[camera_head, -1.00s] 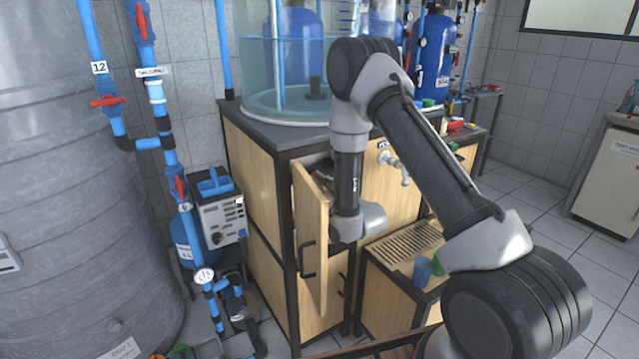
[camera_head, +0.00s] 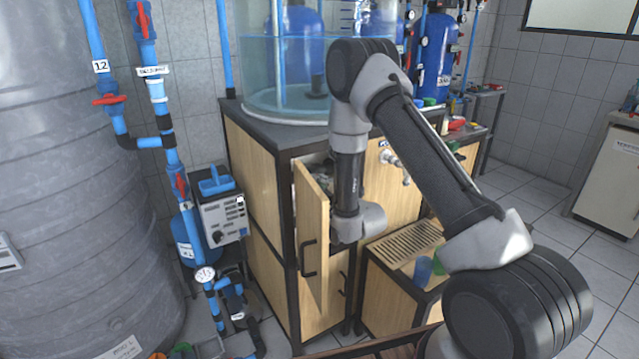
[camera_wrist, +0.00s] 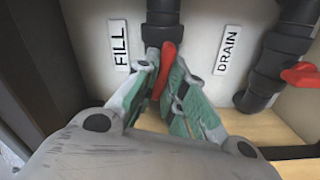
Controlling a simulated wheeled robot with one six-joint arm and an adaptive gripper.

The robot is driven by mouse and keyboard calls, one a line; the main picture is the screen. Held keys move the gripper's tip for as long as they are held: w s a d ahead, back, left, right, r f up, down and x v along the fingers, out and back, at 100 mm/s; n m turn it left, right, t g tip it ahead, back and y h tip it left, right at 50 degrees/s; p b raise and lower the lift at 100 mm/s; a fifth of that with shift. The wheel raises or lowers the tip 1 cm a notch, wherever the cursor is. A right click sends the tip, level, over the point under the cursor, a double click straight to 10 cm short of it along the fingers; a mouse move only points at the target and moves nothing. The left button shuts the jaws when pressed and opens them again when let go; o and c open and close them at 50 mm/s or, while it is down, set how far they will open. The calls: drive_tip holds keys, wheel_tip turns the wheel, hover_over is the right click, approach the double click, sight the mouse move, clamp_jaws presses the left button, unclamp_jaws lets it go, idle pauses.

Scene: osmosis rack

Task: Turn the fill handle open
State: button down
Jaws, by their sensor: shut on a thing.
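The red fill handle (camera_wrist: 166,66) sits on a dark vertical pipe (camera_wrist: 162,22), beside a white FILL label (camera_wrist: 119,45) in the wrist view. My gripper (camera_wrist: 163,72) is shut on this handle, with one finger on each side. The handle's upper end shows between the fingertips; its lower part is partly hidden. The handle points roughly along the pipe, tilted slightly. In the head view my arm reaches into the cabinet behind its open wooden door (camera_head: 312,240), and the handle is hidden there.
A second red handle (camera_wrist: 301,74) is on the dark drain pipe (camera_wrist: 268,72), right of the DRAIN label (camera_wrist: 228,51). The open door stands left of my forearm. A water tank (camera_head: 290,75) stands on the cabinet top. A slatted drip tray (camera_head: 405,240) is right of my wrist.

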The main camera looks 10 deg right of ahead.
drive_tip(key=shift+f+n, duration=0.1)
drive_tip(key=shift+n, duration=1.6)
drive_tip(key=c, duration=1.5)
unclamp_jaws()
drive_tip(key=shift+s, duration=0.1)
drive_tip(key=v, duration=1.2)
